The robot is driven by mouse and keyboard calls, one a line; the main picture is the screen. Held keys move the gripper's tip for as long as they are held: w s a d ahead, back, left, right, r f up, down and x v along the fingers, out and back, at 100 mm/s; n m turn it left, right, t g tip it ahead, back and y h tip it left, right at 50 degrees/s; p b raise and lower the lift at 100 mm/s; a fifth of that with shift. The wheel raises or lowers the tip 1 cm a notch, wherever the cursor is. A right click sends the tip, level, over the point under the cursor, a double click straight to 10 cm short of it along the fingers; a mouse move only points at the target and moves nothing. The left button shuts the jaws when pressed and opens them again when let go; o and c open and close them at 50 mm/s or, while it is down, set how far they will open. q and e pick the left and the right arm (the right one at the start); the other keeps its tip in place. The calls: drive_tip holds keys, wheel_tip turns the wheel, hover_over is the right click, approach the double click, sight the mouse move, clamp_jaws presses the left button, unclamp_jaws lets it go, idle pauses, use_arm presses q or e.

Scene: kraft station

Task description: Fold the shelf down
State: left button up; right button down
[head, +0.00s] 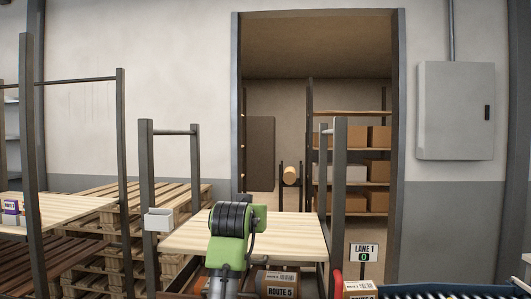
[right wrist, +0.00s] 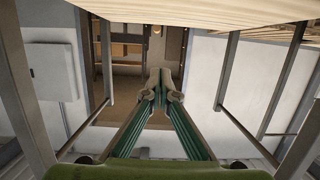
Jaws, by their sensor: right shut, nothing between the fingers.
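The shelf (head: 285,232) is a pale slatted wooden board. It lies flat between dark metal posts in the head view. My right arm's green and black wrist covers part of its front middle, and my gripper's fingers are hidden there. In the right wrist view, which looks upside down, my right gripper (right wrist: 160,76) is shut and empty. A pale wooden board (right wrist: 200,9) crosses the top of that view, apart from the fingertips; it appears to be the shelf. My left gripper is in neither view.
Dark posts (head: 146,185) flank the shelf, with a small white bin (head: 159,220) on the left one. Pallets (head: 105,215) stand to the left. An open doorway (head: 400,105) lies behind.

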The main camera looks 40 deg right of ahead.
drive_tip(key=shift+s+a+f, duration=0.1)
drive_tip(key=shift+a+f, duration=0.05)
drive_tip(key=shift+f, duration=0.25)
drive_tip(key=shift+s+a+f, duration=0.1)
drive_tip(key=shift+f, duration=0.3)
